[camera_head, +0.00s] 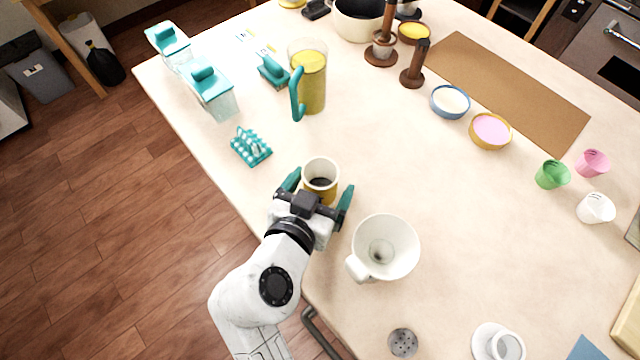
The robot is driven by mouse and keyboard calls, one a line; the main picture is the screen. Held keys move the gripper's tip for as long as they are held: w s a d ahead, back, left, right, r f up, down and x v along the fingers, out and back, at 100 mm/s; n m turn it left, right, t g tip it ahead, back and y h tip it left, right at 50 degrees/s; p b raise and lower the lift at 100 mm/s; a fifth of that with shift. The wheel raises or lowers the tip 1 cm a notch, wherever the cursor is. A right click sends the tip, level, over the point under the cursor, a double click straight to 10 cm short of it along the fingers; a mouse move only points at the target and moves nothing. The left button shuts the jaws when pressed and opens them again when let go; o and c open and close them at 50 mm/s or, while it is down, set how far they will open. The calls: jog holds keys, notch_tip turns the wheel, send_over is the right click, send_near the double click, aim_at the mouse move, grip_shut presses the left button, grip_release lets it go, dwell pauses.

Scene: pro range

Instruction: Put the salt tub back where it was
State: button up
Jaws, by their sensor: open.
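No label shows, so I cannot tell for certain which thing is the salt tub. My gripper (318,193) is open there, with one teal finger on each side of the tub. Part of the tub's near side is hidden by my gripper, and I cannot tell whether the fingers touch it. Two white containers with teal lids (213,92) stand at the back left corner.
A large white mug (398,240) stands close to the right of my gripper. A teal rack (250,146) and a yellow jug (312,85) stand behind. A grey perforated piece (403,342) lies in front. The table middle (450,190) is clear.

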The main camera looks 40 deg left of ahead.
jog(key=shift+r, duration=0.15)
jog(key=b+v, duration=0.1)
jog(key=v, duration=1.1)
jog(key=shift+a, duration=0.1)
